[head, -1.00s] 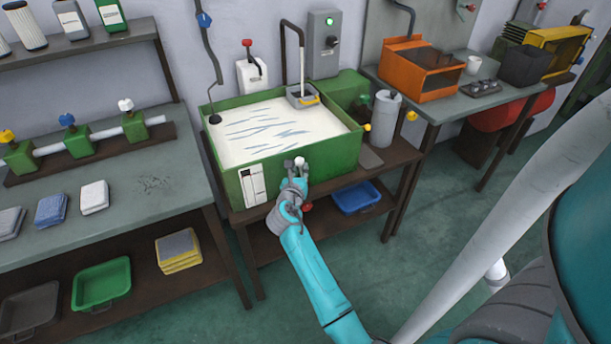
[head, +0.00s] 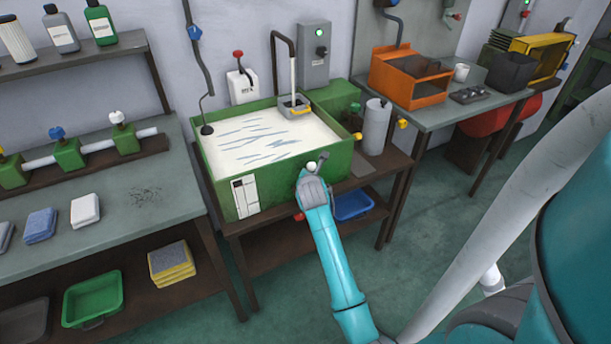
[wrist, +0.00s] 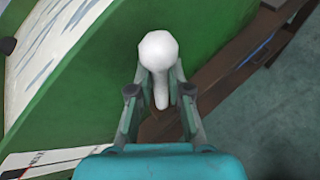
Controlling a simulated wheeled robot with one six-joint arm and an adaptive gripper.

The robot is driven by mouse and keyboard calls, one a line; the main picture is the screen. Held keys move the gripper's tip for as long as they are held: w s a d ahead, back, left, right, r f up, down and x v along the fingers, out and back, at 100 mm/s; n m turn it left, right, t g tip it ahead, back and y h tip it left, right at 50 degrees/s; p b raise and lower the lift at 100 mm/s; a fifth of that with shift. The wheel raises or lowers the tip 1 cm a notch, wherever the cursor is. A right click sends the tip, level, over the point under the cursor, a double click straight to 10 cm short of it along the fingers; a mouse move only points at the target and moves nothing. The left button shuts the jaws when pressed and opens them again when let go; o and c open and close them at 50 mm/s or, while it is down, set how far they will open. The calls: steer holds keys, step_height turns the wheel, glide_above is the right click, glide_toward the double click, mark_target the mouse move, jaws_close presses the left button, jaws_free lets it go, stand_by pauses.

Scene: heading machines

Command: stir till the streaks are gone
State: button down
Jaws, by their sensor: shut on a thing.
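The green tank (head: 285,185) stands on a bench and holds cream-white liquid (head: 250,155) marked with several blue-grey streaks. The streaked surface also shows at the left of the wrist view (wrist: 50,55). My gripper (head: 312,174) is at the tank's front right side. In the wrist view my gripper (wrist: 162,95) is shut on a white round-ended handle (wrist: 158,50), with its narrow stem between the fingers. The handle's white knob (head: 311,165) shows just above my gripper in the head view. I cannot tell what its lower end joins.
A grey cylinder (head: 376,128) stands right of the tank. A spout pipe (head: 292,65) and a small grey box (head: 294,105) sit at the tank's back edge. A red-knobbed lever (head: 238,62) is on the wall. A blue tray (head: 352,204) is on the shelf below.

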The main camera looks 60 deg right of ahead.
steer(key=shift+d, duration=0.1)
stand_by(0.3)
steer(key=c, duration=1.4)
jaws_free()
steer(key=shift+f, duration=0.1)
steer(key=shift+o, duration=0.2)
steer(key=v, duration=1.2)
steer(key=shift+s+d, duration=0.1)
steer(key=shift+s, duration=0.05)
